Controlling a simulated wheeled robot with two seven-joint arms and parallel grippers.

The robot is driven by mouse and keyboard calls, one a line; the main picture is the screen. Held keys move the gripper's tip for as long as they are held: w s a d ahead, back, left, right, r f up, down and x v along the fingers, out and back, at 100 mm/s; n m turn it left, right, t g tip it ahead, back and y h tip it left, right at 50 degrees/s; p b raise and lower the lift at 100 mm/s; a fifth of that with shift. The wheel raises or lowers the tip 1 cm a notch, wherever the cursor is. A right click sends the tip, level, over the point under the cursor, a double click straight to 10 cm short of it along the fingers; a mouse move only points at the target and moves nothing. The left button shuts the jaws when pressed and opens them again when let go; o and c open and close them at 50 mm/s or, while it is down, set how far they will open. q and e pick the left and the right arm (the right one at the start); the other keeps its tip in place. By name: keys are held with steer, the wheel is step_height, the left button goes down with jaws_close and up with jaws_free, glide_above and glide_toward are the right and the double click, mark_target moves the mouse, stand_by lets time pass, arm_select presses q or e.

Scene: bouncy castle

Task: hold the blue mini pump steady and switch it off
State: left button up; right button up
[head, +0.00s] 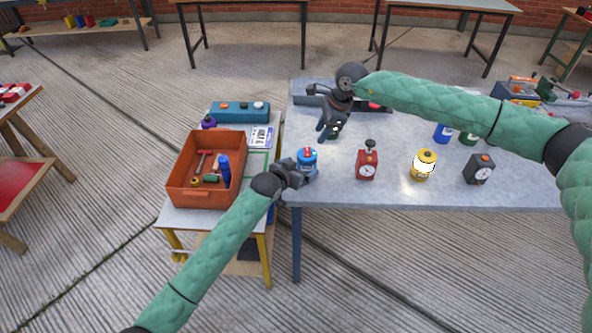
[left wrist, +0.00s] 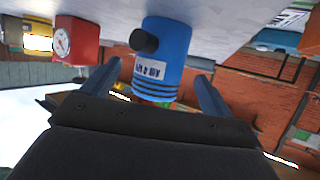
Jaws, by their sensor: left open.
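The blue mini pump (head: 307,157) stands upright near the left front corner of the grey table (head: 400,193). In the left wrist view, which is upside down, the blue pump (left wrist: 172,42) shows a white label, dark bands and a black round knob on its side. My left gripper (head: 306,172) is open, low at the pump's near side. In the wrist view its two fingers (left wrist: 157,92) lie on either side of the pump, with no clear contact.
To the right stand a red gauge unit (head: 366,164), a yellow canister (head: 425,164) and a dark gauge box (head: 479,169). An orange crate (head: 178,190) with tools and a teal box (head: 240,111) sit left on a lower stand. The front table strip is clear.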

mark_target(307, 163)
arm_select(q)
steer(key=shift+x, duration=2.65)
